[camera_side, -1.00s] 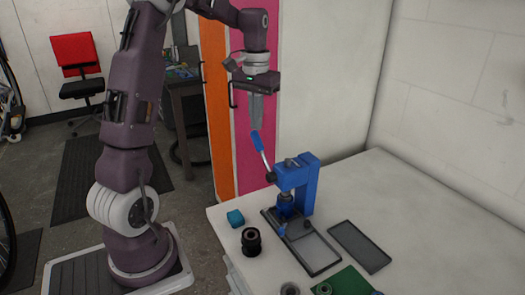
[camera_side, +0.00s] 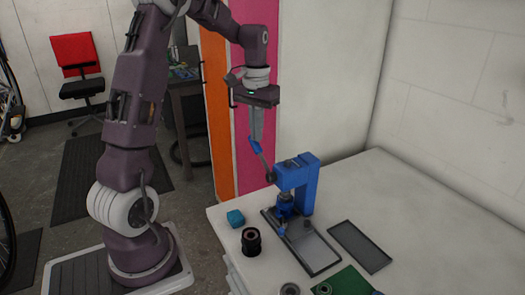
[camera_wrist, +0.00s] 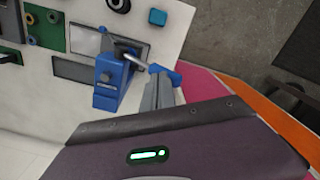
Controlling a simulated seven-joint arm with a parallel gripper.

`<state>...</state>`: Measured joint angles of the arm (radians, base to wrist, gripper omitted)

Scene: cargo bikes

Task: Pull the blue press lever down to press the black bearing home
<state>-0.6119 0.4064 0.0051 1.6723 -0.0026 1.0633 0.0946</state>
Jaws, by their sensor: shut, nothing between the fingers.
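The blue bench press (camera_side: 308,185) stands on a grey base plate on the table. Its press lever (camera_side: 255,147) has a blue grip and a metal rod, and slants up and left from the pivot. My gripper (camera_side: 256,139) is shut and empty, pointing down, with its fingertips at the top of the lever's grip. In the wrist view the gripper fingers (camera_wrist: 160,92) lie against or just beside the blue grip (camera_wrist: 166,73); exact contact is hard to tell.
A black ribbed cylinder (camera_side: 251,242) and a blue block (camera_side: 235,218) stand left of the press. An empty grey tray (camera_side: 360,246) lies to its right. A green mat (camera_side: 347,282) with parts is in front. The table's right side is clear.

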